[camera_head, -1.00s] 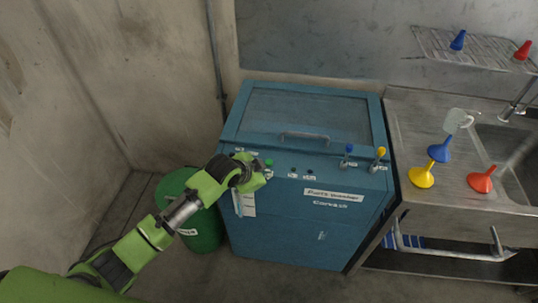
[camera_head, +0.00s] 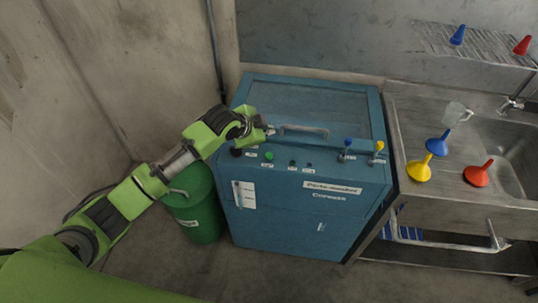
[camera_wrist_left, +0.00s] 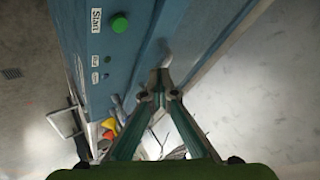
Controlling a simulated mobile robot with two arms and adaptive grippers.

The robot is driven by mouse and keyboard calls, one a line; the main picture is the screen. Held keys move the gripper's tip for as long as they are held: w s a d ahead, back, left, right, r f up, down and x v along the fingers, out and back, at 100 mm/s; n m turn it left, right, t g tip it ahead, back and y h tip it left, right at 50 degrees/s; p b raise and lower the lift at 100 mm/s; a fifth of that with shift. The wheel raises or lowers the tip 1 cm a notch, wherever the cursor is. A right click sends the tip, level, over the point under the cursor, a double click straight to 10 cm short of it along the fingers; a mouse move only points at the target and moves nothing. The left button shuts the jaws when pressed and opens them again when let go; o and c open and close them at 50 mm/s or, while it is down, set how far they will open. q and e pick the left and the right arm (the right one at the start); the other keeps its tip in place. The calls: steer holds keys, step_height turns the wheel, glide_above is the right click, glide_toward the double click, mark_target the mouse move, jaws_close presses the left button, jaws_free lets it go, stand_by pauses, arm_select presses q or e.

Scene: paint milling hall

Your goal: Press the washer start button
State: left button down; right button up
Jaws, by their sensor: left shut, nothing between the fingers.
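The blue parts washer (camera_head: 262,218) stands against the back wall with its lid down. Its green start button (camera_head: 269,156) is on the front panel, left of two small dark buttons. In the left wrist view the green button (camera_wrist_left: 119,24) sits beside a label reading "Start". My left gripper (camera_head: 270,130) is shut and empty, above and behind the button, near the left end of the lid handle (camera_head: 302,131). In the left wrist view its fingertips (camera_wrist_left: 160,76) meet, apart from the button. My right gripper is not in view.
Blue and yellow levers (camera_head: 378,147) rise from the panel's right side. A green drum (camera_head: 199,212) stands left of the washer. A steel sink bench (camera_head: 450,210) on the right holds blue, yellow and red funnels (camera_head: 477,174) and a clear jug (camera_head: 455,113).

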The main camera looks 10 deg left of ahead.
arm_select(q)
steer(key=b, duration=0.6)
glide_above(268, 156)
step_height(268, 156, down, 6)
steer(key=shift+f, duration=0.15)
step_height(268, 156, down, 2)
steer(key=shift+b, duration=0.6)
steer(key=shift+f, duration=0.1)
steer(key=shift+f, duration=0.1)
steer(key=shift+f, duration=0.3)
steer(key=shift+f, duration=0.55)
stand_by(0.8)
steer(key=shift+s, duration=0.1)
steer(key=shift+r+p, duration=0.85)
steer(key=shift+r, duration=0.1)
